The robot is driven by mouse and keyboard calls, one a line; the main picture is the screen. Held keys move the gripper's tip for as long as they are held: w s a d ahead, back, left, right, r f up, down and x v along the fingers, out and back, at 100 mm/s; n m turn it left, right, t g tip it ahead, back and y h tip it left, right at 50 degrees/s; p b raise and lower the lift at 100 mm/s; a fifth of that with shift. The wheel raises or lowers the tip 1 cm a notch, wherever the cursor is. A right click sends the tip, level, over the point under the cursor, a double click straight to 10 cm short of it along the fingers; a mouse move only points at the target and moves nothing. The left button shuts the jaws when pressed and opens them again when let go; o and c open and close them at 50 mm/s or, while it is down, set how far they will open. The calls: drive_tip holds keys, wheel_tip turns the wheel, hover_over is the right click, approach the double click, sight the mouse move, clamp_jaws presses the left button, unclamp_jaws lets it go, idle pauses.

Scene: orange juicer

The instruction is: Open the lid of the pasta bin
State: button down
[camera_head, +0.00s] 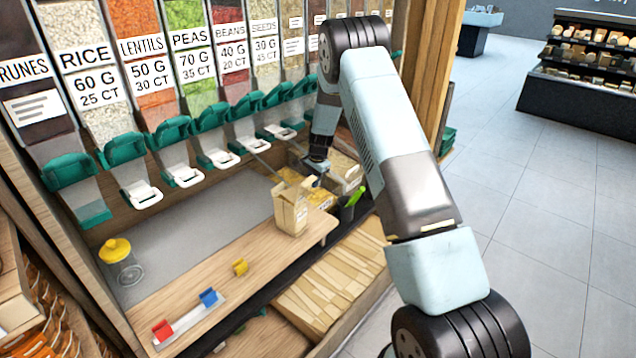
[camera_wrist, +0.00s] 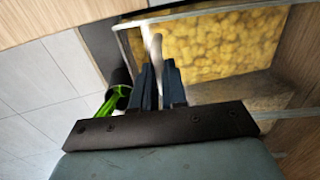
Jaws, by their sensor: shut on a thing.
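The pasta bin shows in the wrist view as yellow pasta (camera_wrist: 235,45) under a clear lid with a pale frame (camera_wrist: 215,10). A pale, slim handle (camera_wrist: 153,42) stands at the lid's left side. My gripper (camera_wrist: 158,68) is shut on this handle, its two dark fingers close together. The lid appears to lie over the pasta; I cannot tell whether it is raised. In the head view my gripper (camera_head: 317,166) is above the low bins behind the paper bag, and my arm and the bag partly hide the bins.
A brown paper bag (camera_head: 291,208) stands on the wooden counter (camera_head: 215,262) near my gripper. A green utensil in a dark holder (camera_head: 350,207) is beside the bins; it also shows in the wrist view (camera_wrist: 115,97). Dispensers with green tops (camera_head: 212,117) line the wall. Open floor lies right.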

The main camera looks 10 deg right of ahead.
drive_tip(key=c, duration=1.2)
unclamp_jaws()
drive_tip(key=shift+o, duration=0.2)
wheel_tip(320, 180, up, 7)
drive_tip(key=s, duration=0.1)
drive_tip(key=shift+d, duration=0.45)
drive_tip(key=shift+r, duration=0.1)
drive_tip(key=shift+c, duration=0.2)
